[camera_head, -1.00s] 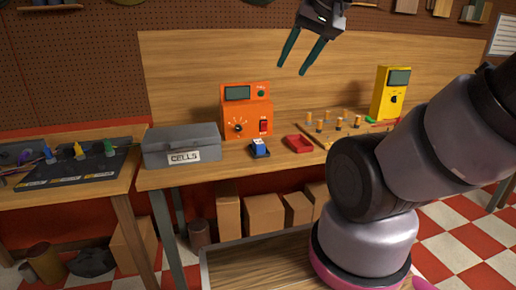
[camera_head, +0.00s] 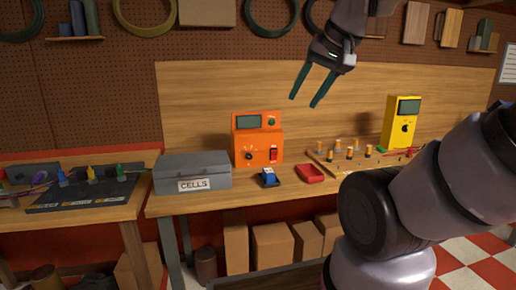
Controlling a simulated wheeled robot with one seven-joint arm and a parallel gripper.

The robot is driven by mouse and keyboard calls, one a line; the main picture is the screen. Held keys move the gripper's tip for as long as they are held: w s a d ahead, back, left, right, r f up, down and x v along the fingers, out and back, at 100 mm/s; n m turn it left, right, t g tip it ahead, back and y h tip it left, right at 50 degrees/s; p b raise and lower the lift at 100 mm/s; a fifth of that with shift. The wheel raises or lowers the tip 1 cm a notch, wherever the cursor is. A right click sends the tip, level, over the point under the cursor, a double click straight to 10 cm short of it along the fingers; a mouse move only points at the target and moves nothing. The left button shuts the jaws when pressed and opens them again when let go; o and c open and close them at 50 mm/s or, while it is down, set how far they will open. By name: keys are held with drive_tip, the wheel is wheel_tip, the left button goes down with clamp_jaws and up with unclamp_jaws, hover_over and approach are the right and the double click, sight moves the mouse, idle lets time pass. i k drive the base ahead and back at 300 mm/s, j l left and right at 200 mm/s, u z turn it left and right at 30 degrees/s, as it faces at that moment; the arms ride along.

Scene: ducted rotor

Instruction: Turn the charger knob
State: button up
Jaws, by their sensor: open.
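The orange charger (camera_head: 258,139) stands on the wooden bench against the back board. Its dark round knob (camera_head: 249,156) sits low on the left of its front face, with pale marks around it. A grey display is at its top, a green button at upper right and a red switch at lower right. My gripper (camera_head: 305,104) hangs above and to the right of the charger, fingers pointing down and left. It is open and empty, apart from the charger and the knob. Nothing hides the knob.
A grey CELLS box (camera_head: 192,174) stands left of the charger. A small blue item (camera_head: 268,178) and a red tray (camera_head: 310,173) lie in front. A pegged board (camera_head: 350,155) and yellow meter (camera_head: 402,124) are at right. The space above the charger is clear.

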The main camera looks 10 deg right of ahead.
sight(248, 156)
drive_tip(key=i+l, duration=0.15)
drive_tip(key=i, duration=0.25)
drive_tip(key=i+l, duration=0.15)
drive_tip(key=i, duration=0.25)
drive_tip(key=i+l, duration=0.15)
drive_tip(key=i, duration=0.25)
drive_tip(key=k+j+u, duration=0.35)
drive_tip(key=u, duration=0.2)
drive_tip(key=k, duration=0.1)
